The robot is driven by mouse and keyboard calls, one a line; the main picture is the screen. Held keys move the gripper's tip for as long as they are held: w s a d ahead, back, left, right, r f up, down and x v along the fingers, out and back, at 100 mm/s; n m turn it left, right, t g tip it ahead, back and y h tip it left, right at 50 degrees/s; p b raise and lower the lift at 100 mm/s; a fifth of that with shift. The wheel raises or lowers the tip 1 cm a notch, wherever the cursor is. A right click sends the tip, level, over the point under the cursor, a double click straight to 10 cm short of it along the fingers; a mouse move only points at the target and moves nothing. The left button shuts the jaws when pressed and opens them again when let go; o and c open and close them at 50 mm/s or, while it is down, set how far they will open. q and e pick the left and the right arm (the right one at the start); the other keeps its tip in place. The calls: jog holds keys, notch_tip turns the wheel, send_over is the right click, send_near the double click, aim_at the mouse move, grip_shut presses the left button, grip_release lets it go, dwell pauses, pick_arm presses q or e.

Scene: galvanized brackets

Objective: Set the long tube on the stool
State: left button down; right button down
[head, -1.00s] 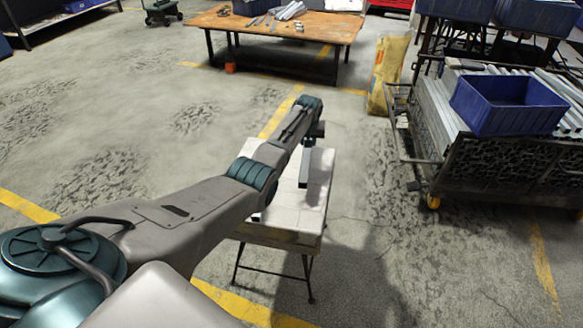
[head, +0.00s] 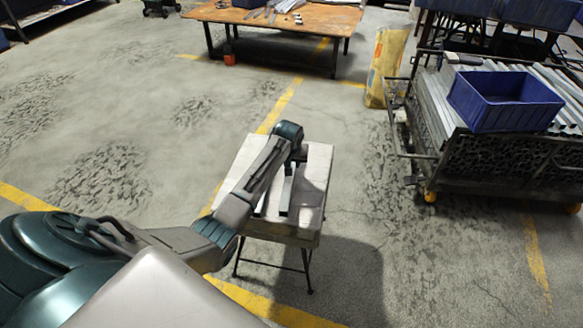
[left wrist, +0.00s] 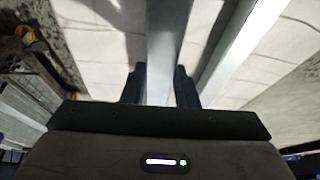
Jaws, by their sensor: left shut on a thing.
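The stool (head: 313,170) has a pale, scuffed top and thin dark legs and stands in the middle of the head view. My left gripper (left wrist: 159,82) is over its top and shut on a grey metal tube (left wrist: 167,35), which shows between the two dark fingers. The held tube also shows in the head view (head: 286,195), low over the stool top. I cannot tell if it touches the top. A second grey tube (left wrist: 232,45) lies to the right of the held one in the left wrist view. My left arm partly hides the stool. My right gripper is not in view.
A dark cart (head: 510,170) with metal tubes and a blue bin (head: 505,103) stands at the right. A yellow sack (head: 386,65) stands beyond the stool. A wooden table (head: 300,28) with metal parts is at the back. The floor left of the stool is clear.

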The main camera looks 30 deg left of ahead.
pick_arm(q)
notch_tip(320, 180, down, 2)
jog(key=shift+f, duration=0.5)
jog(key=c, duration=1.1)
grip_release()
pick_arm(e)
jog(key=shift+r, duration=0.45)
pick_arm(q)
jog(key=shift+s+d+r, duration=0.1)
jog(key=shift+r, duration=0.25)
jog(key=p+v, duration=0.1)
jog(key=v, duration=1)
jog(key=s+d+f+m, duration=0.2)
jog(key=s+d+f, duration=0.2)
jog(key=s, duration=0.8)
jog(key=s+d+f+m, duration=0.2)
jog(key=s+d+f, duration=0.2)
jog(key=s+f, duration=0.4)
jog(key=s+d+f+m+g+h, duration=0.1)
jog(key=s+d+f, duration=0.3)
jog(key=s, duration=1.3)
notch_tip(320, 180, down, 2)
jog(key=shift+d+f+m, duration=0.1)
jog(key=shift+d+m, duration=0.05)
jog(key=shift+m, duration=0.35)
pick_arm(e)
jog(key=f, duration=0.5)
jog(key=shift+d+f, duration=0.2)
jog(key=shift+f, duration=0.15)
